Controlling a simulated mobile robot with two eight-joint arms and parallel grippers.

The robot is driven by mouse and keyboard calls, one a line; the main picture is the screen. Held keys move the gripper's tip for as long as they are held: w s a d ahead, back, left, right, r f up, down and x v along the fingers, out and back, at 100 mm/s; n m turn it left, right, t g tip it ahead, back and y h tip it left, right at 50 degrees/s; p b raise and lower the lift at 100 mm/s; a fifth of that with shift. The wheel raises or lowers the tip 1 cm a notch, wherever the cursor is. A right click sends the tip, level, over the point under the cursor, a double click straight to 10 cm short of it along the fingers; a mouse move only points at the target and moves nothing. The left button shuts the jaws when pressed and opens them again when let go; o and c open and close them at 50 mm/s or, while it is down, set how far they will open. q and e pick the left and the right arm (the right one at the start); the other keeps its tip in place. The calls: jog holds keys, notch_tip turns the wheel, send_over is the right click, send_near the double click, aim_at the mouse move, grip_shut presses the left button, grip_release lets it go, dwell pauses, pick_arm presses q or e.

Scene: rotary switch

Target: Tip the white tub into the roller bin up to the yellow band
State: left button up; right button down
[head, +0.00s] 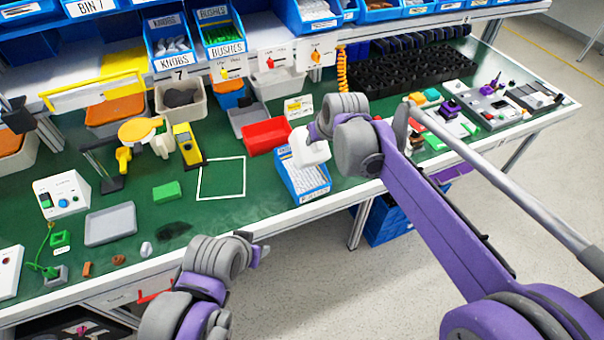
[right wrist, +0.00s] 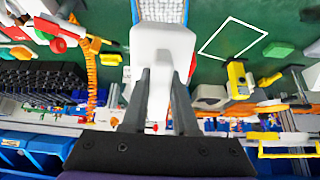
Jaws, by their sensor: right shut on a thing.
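The white tub (head: 309,152) is held by my right gripper (head: 317,134) above the blue roller bin (head: 318,194). In the right wrist view the white tub (right wrist: 160,42) sits between the two dark fingers (right wrist: 161,90), with the bin's white contents (right wrist: 161,9) beyond it. The roller bin holds many small white pieces and carries a white label at its front. The tub hides its far part, and I cannot make out a yellow band. My left gripper (head: 259,252) is empty, out in front of the table edge; its fingers are too small to read.
A red bin (head: 266,136) stands just left of and behind the roller bin. A white square outline (head: 221,179) marks bare green mat to the left. A yellow device (head: 187,146) and a green block (head: 167,192) lie farther left. Black trays (head: 415,70) stand behind.

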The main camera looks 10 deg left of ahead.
pick_arm(q)
jog(key=shift+r, duration=0.1)
pick_arm(e)
jog(key=shift+r, duration=0.1)
jog(key=shift+w+a+r, duration=0.15)
jog(key=shift+w+r, duration=0.05)
jog(key=shift+r, duration=0.1)
pick_arm(q)
jog(key=shift+w+r+p, duration=0.45)
jog(key=shift+w+r, duration=0.05)
jog(key=shift+r, duration=0.1)
pick_arm(e)
jog(key=shift+w+a+r+g+h, duration=0.1)
jog(key=shift+w+r+g+h, duration=0.05)
jog(key=shift+w+g+h, duration=0.2)
pick_arm(q)
jog(key=shift+s, duration=0.1)
pick_arm(e)
jog(key=shift+s, duration=0.15)
pick_arm(q)
jog(key=shift+r, duration=0.2)
pick_arm(e)
jog(key=shift+r, duration=0.15)
jog(key=shift+w+a+r+g, duration=0.1)
jog(key=shift+w+r+g, duration=0.05)
jog(key=shift+w+g, duration=0.1)
pick_arm(q)
jog(key=shift+w+r, duration=0.15)
jog(key=shift+w, duration=0.15)
